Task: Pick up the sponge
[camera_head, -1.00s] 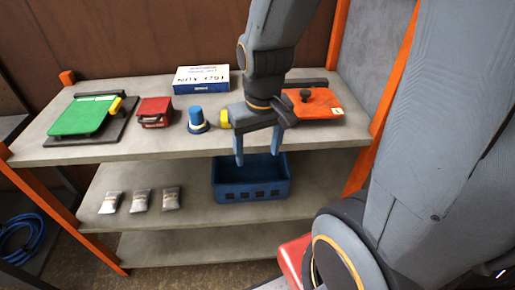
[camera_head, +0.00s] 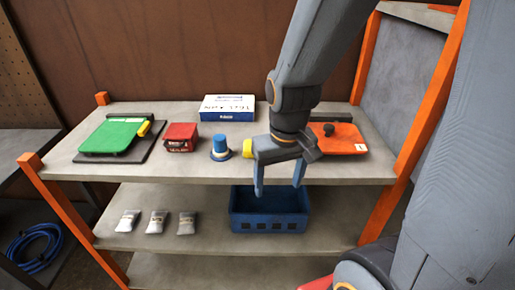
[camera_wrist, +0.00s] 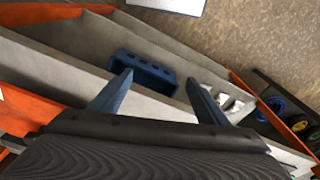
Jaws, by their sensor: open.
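I cannot clearly identify a sponge in either view. A small yellow piece (camera_head: 248,148) shows beside my gripper's left side; I cannot tell whether it is a separate thing or part of the gripper. My gripper (camera_head: 279,190) is open and empty, its two blue-grey fingers pointing down in front of the shelf's top board, above the blue crate (camera_head: 270,225). In the wrist view the fingers of my gripper (camera_wrist: 157,80) are spread apart with nothing held, and the blue crate (camera_wrist: 140,75) shows beyond them.
On the top board (camera_head: 200,170) are a green item (camera_head: 112,136), a red box (camera_head: 180,137), a blue cylinder (camera_head: 220,149), a white-and-blue box (camera_head: 228,108) and an orange item (camera_head: 341,139). Small grey packets (camera_head: 157,222) lie on the lower board. Orange posts (camera_head: 60,205) frame the shelf.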

